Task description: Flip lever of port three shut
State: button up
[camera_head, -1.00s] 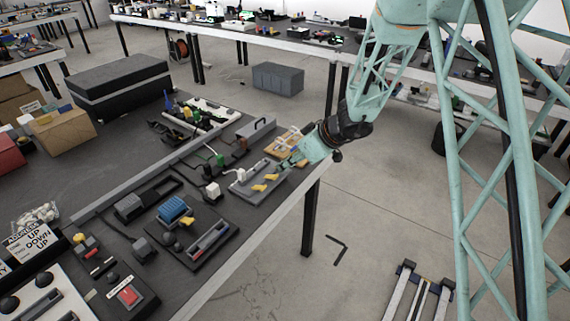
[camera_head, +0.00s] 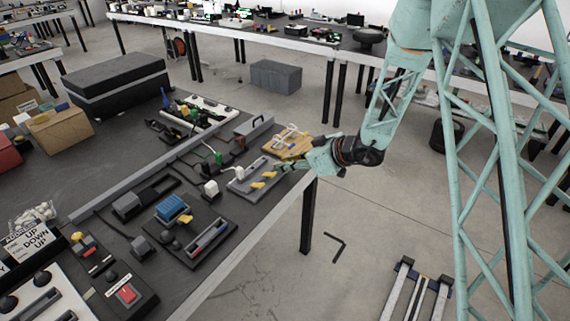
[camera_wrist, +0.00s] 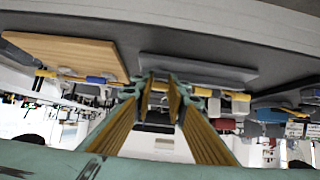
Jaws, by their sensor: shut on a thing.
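The grey port strip (camera_head: 240,186) lies near the table's right edge in the head view. Two yellow levers (camera_head: 257,185) and (camera_head: 270,174) show on it, left of my gripper (camera_head: 287,166). My gripper reaches low and nearly level over the strip's right end. In the wrist view the picture is upside down; the strip (camera_wrist: 198,69) is above my gripper (camera_wrist: 159,80), and the two yellow levers (camera_wrist: 202,91) and (camera_wrist: 240,96) are right of the fingers. My gripper is shut on the lever at that end, mostly hidden between the fingertips.
A wooden board (camera_head: 292,148) with light handles lies just behind the gripper, and also shows in the wrist view (camera_wrist: 70,52). A white plug (camera_head: 211,188) stands left of the strip. The table's edge runs close on the right, with open floor beyond.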

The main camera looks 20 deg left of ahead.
jog(key=shift+f, duration=0.1)
dwell(0.4)
jog(key=o, duration=0.9)
jog(key=shift+d, duration=0.1)
jog(key=shift+d, duration=0.1)
jog(key=shift+v, duration=5.95)
jog(key=shift+s, duration=0.1)
